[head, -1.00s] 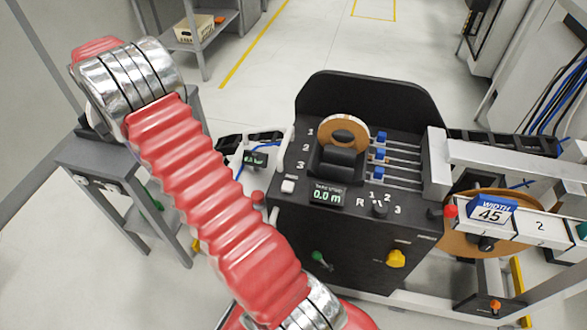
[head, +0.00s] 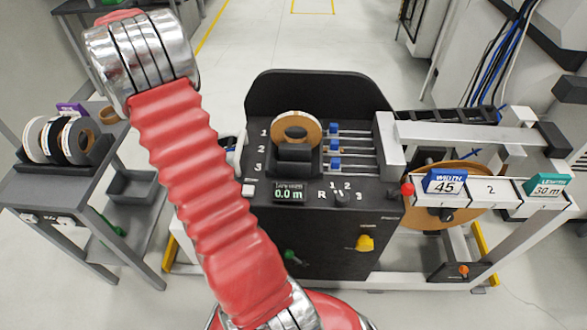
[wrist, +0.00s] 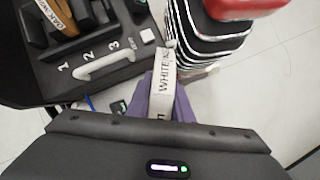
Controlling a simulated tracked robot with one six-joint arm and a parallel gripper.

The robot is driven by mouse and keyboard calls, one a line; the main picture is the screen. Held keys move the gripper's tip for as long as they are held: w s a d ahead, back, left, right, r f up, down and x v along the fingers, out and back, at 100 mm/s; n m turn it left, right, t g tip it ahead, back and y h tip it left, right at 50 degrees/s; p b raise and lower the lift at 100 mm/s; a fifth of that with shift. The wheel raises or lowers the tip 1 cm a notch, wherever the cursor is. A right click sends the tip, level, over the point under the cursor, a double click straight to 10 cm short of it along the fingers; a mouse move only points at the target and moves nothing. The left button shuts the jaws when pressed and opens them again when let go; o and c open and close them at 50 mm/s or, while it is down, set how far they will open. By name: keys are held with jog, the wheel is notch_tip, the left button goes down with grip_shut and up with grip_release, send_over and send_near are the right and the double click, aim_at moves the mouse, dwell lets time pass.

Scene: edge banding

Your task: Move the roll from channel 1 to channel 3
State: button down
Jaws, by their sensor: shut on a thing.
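A wood-coloured roll (head: 297,125) stands upright in the channel at the 1 mark on the black machine (head: 350,225). It also shows in the wrist view (wrist: 62,18), with a label starting "OAK". Channels 2 and 3 hold no visible roll; the 3 mark (head: 258,167) is nearest the front. In the wrist view my gripper (wrist: 161,98) is shut on a white roll (wrist: 164,72) seen edge-on, lettered "WHITE", with purple on both sides of it. It is held beside the machine's white handle. In the head view my gripper is hidden.
A grey cart (head: 130,205) at left carries several white, black and brown rolls (head: 65,140). A white-framed rail with a blue "WIDTH 45" block (head: 444,181) extends right. Blue sliders line the rods right of the channels. Open floor lies behind the machine.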

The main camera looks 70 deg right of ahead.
jog(key=s+d+n+h, duration=0.1)
jog(key=s+d, duration=0.3)
jog(key=s, duration=0.5)
jog(key=s+d+r+n+h, duration=0.1)
jog(key=s+d+n, duration=0.2)
jog(key=s, duration=0.7)
jog(key=s+d+r+n+h, duration=0.1)
jog(key=s+d+n, duration=0.1)
jog(key=s+d, duration=0.3)
jog(key=shift+s+d+r, duration=0.2)
jog(key=shift+s+r, duration=0.05)
jog(key=shift+s, duration=2)
notch_tip(320, 180, down, 6)
jog(key=shift+f, duration=0.1)
jog(key=shift+f, duration=1.9)
jog(key=shift+f, duration=0.25)
